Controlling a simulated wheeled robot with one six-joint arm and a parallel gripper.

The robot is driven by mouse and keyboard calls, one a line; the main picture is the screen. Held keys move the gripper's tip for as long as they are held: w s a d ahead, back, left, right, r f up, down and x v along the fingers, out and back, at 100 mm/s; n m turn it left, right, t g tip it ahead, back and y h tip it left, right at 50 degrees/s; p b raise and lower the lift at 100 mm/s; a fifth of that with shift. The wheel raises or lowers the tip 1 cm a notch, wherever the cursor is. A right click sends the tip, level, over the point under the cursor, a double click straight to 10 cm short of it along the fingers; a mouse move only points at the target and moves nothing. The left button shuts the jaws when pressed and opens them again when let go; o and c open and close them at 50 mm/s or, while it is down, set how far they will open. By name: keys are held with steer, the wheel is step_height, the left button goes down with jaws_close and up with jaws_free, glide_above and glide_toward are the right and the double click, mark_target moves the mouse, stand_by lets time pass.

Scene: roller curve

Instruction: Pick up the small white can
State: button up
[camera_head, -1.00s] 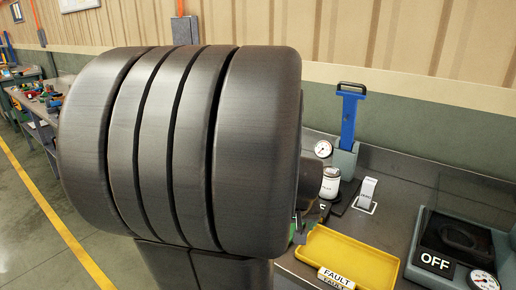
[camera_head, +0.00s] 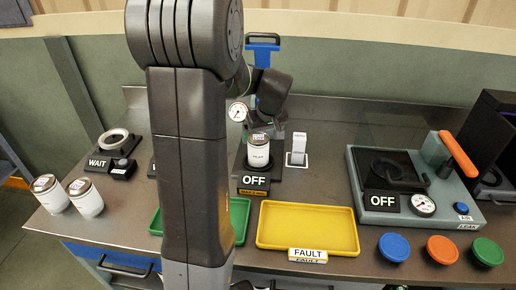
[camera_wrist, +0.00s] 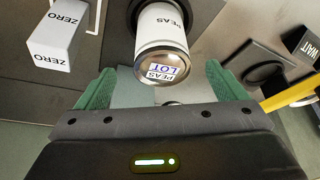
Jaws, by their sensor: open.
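A small white can (camera_head: 258,152) with a dark rim stands upright on a dark station marked OFF in the middle of the bench. In the wrist view the can (camera_wrist: 163,35) reads PEAS, with a LOT tag on its lid. My gripper (camera_wrist: 160,72) is open, its green fingers on either side of the can's lid end; I cannot tell whether they touch it. Two more white cans, one (camera_head: 48,194) beside the other (camera_head: 86,198), stand at the bench's left end.
A yellow FAULT tray (camera_head: 307,249) lies in front, with a green tray (camera_head: 240,207) partly behind my arm. A white ZERO block (camera_head: 298,148) stands right of the can. A leak tester (camera_head: 460,205) and several coloured buttons are at right. A WAIT station (camera_head: 98,162) is at left.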

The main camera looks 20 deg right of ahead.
mark_target(260, 139)
steer(key=shift+p+x, duration=0.95)
steer(key=shift+x, duration=2.5)
steer(key=shift+w+a+r, duration=0.1)
steer(key=shift+r, duration=0.05)
steer(key=c, duration=1.4)
